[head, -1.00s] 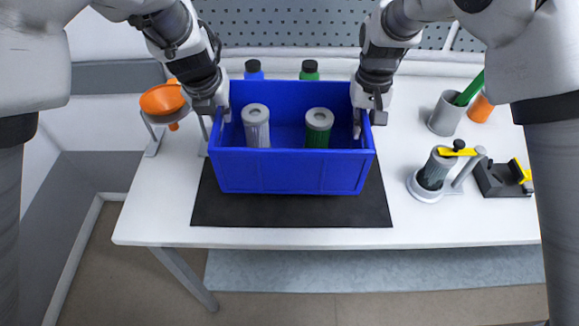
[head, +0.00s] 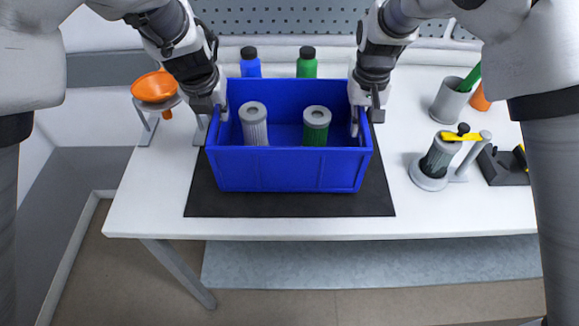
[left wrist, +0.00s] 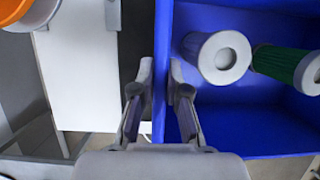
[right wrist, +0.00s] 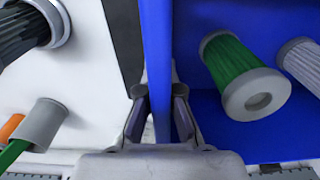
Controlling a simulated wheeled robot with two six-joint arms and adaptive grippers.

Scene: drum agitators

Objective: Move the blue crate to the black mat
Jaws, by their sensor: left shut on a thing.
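The blue crate (head: 290,171) is upright over the black mat (head: 290,206), with mat showing in front and at both sides. I cannot tell if its bottom touches the mat. It holds a grey-white filter cartridge (head: 254,128) and a green one (head: 316,130). My left gripper (left wrist: 161,85) is shut on the crate's left wall. My right gripper (right wrist: 159,95) straddles the right wall, its fingers close against both faces. The crate's underside is hidden.
Behind the crate stand a blue bottle (head: 250,63) and a green bottle (head: 307,63). An orange funnel (head: 154,87) on a stand is at left. A grey cup (head: 449,103), a filter fixture (head: 437,160) and a black block (head: 502,168) are at right. The table front is clear.

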